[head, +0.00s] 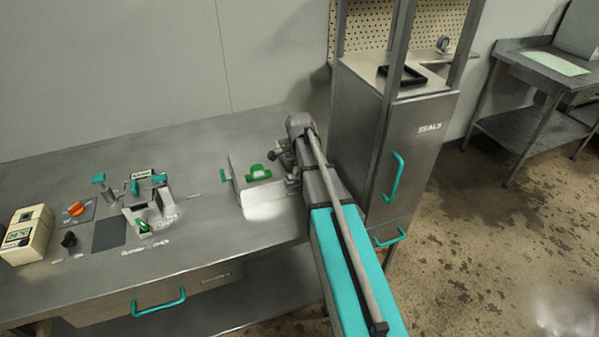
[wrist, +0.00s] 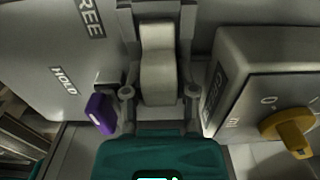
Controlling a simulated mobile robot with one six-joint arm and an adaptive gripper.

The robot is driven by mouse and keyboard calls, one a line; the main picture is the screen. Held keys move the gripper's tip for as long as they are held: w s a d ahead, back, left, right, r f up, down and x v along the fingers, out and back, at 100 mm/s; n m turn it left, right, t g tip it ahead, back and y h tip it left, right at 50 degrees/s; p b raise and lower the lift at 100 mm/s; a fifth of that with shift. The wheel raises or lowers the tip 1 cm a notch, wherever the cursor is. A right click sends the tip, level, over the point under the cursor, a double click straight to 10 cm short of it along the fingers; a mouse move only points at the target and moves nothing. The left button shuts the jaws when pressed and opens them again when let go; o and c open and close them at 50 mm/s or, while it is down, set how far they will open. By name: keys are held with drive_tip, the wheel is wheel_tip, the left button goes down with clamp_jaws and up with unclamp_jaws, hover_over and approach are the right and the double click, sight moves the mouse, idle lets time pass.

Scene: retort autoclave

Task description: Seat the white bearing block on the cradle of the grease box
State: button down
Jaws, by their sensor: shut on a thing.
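My gripper (head: 290,172) is at the right end of the bench in the head view, beside a pale box with a green part (head: 258,172) on top. In the wrist view its fingers are shut on a cream-white piece with a curved top, which looks like the white bearing block (wrist: 158,72). In the head view my arm and gripper hide the block. No cradle can be made out clearly, and I cannot tell whether the block touches anything below. The pale box (head: 258,192) may be the grease box.
In the wrist view, a panel marked FREE and HOLD with a purple lever (wrist: 99,113) is close on the left; a box with a yellow knob (wrist: 288,132) is close on the right. A SEALS cabinet (head: 420,150) stands right of the bench. Several fixtures occupy the bench's left.

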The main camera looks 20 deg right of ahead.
drive_tip(key=shift+f, duration=0.1)
idle(0.3)
drive_tip(key=shift+c, duration=1.6)
unclamp_jaws()
drive_tip(key=shift+o, duration=0.2)
drive_tip(key=shift+o, duration=1.4)
drive_tip(key=shift+r+p, duration=3.45)
drive_tip(key=shift+r, duration=0.1)
